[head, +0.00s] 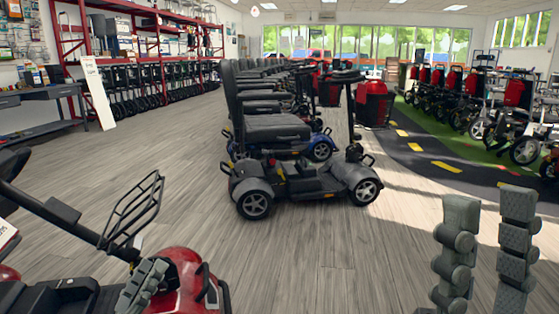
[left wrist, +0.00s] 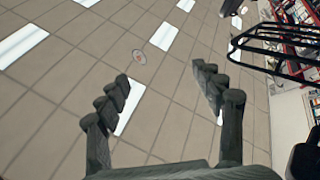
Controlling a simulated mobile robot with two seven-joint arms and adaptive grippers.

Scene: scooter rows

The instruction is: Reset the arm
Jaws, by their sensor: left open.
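My left gripper (head: 145,284) shows at the lower left of the head view, in front of the red scooter (head: 187,272). Its two fingers overlap there. In the left wrist view my left gripper (left wrist: 160,85) is open, with nothing between its fingers, and points up at the ceiling. My right gripper (head: 488,198) stands upright at the lower right of the head view. Its fingers are apart and empty. The rest of both arms is hidden.
The red scooter's black basket (head: 133,212) is close to my left gripper and shows in the left wrist view (left wrist: 282,47). A black-seated scooter (head: 272,135) heads a row in the middle. More scooters stand at the right. Wooden floor (head: 330,250) is clear ahead.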

